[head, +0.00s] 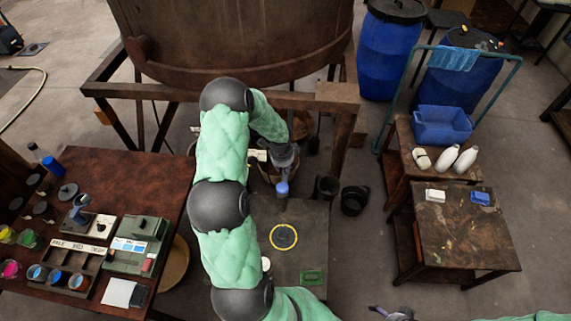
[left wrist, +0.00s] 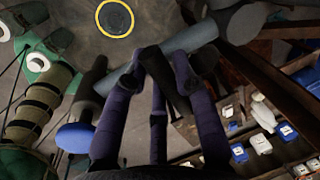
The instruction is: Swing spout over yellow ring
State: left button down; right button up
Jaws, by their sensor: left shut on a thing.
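The yellow ring (head: 283,237) is marked on the dark top of a low table in front of the vat. It also shows at the top of the left wrist view (left wrist: 115,18). My left gripper (head: 284,160) is at the vat's front, on the far side of the ring. In the left wrist view its purple fingers (left wrist: 157,65) are closed around a dark bar beside the grey spout pipe (left wrist: 195,36). A blue-ended part (head: 282,188) hangs just below the gripper, short of the ring. My right gripper (head: 392,314) is at the bottom edge, partly cut off.
The rusty vat (head: 235,40) rises behind on a brown frame. A table with pots (head: 120,180) stands left. A side table (head: 455,235) and a trolley with a blue bin (head: 442,125) stand right. A black bucket (head: 355,200) is on the floor.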

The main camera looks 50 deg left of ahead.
pick_arm(q)
jog(key=shift+s+a, duration=0.15)
dwell(0.3)
jog(key=c, duration=1)
grip_release()
jog(key=shift+c, duration=0.2)
jog(key=shift+o, duration=0.2)
jog(key=shift+a, duration=0.15)
jog(key=shift+r, duration=0.2)
notch_tip(320, 180, up, 11)
jog(key=s+d, duration=0.1)
jog(key=shift+s+d+r, duration=0.15)
jog(key=shift+s+d, duration=0.15)
jog(key=shift+s, duration=0.1)
